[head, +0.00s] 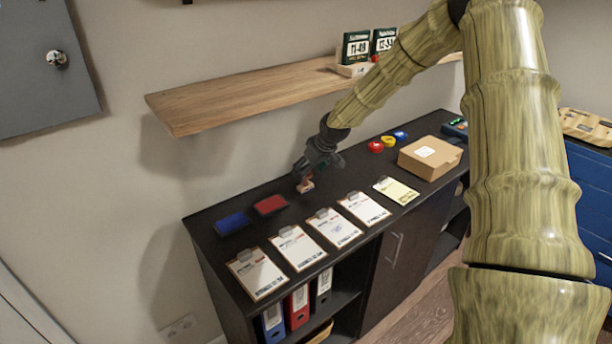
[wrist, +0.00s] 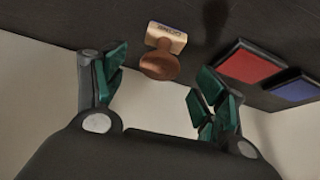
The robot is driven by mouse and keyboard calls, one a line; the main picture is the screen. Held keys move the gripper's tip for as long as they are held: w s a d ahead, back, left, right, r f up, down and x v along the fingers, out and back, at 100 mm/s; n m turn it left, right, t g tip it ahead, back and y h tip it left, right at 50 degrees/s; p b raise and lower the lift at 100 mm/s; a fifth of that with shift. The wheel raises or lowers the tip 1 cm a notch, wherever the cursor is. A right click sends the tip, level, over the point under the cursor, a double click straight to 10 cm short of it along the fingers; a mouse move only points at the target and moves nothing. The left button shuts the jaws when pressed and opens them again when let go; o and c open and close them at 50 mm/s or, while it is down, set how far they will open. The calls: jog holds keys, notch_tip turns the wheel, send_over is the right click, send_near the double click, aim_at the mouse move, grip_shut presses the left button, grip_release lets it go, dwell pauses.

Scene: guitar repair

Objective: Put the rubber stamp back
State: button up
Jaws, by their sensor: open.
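The rubber stamp (head: 306,187), a pale wooden block with a brown rounded handle, is on the dark cabinet top, just right of the red ink pad (head: 270,205). The wrist view shows its lettered block (wrist: 168,37) and its handle (wrist: 160,66), which points toward my gripper. My gripper (head: 312,171) is over the stamp. In the wrist view its green-padded fingers (wrist: 162,88) are spread on either side of the handle, with gaps on both sides. The stamp's underside is hidden.
A blue ink pad (head: 232,223) lies left of the red one. Several clipboards (head: 331,229) line the front edge. A cardboard box (head: 430,157) and rolls of tape (head: 387,141) are to the right. A wooden shelf (head: 230,105) with flip calendars (head: 357,47) hangs above.

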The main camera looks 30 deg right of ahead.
jog(key=shift+b+v, duration=0.35)
jog(key=shift+v, duration=2.3)
